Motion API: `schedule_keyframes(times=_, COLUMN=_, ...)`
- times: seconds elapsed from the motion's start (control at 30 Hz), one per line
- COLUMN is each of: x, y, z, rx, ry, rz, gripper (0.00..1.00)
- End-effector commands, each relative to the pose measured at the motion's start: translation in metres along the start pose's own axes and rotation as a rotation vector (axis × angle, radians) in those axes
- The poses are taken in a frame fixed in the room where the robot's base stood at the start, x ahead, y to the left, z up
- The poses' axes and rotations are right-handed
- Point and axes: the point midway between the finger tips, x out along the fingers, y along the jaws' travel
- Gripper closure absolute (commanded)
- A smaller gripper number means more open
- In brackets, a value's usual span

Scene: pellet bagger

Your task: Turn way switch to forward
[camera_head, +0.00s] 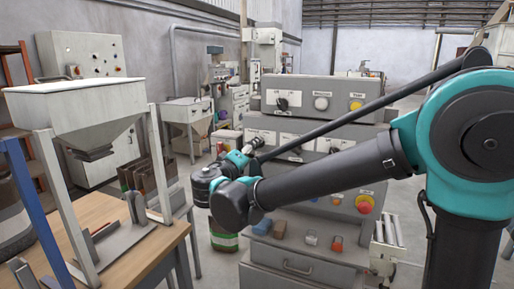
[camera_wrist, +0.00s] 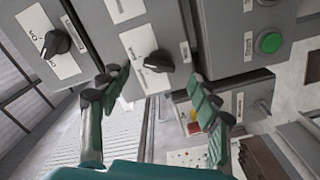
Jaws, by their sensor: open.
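In the wrist view a black rotary knob (camera_wrist: 158,62) with a white pointer line sits on a grey panel beside a white label. I cannot read for certain which switch it is. A second black knob (camera_wrist: 58,41) on a white plate is farther left. My gripper (camera_wrist: 156,80) is open, with one teal-and-black finger on each side below the first knob. I cannot tell whether either finger touches it. In the head view my gripper (camera_head: 250,147) is at the left part of the grey control console (camera_head: 345,134), and my arm hides part of the panel.
A green button (camera_wrist: 268,42) is at the right in the wrist view. In the head view a black knob (camera_head: 282,103) and a yellow button (camera_head: 356,105) are on the upper box, and a red button (camera_head: 364,204) is below. A hopper (camera_head: 85,115) stands left.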

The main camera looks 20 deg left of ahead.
Motion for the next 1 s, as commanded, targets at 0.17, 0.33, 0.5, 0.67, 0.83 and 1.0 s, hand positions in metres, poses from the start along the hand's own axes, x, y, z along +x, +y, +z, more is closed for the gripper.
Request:
schedule_keyframes(times=0.17, x=0.030, y=0.000, z=0.000, rx=0.000, ry=-0.002, rz=0.001, gripper=0.38)
schedule_keyframes(times=0.33, x=0.046, y=0.000, z=0.000, rx=0.000, ry=-0.001, rz=0.000, gripper=0.38)
schedule_keyframes(times=0.5, x=0.051, y=0.000, z=0.000, rx=0.000, ry=-0.001, rz=0.000, gripper=0.38)
schedule_keyframes(times=0.67, x=0.051, y=0.000, z=0.000, rx=0.000, ry=0.000, rz=0.000, gripper=0.38)
schedule_keyframes(times=0.83, x=0.051, y=0.000, z=0.000, rx=0.000, ry=0.000, rz=0.000, gripper=0.53)
schedule_keyframes(times=1.0, x=0.051, y=0.000, z=0.000, rx=0.000, ry=0.000, rz=0.000, gripper=0.74)
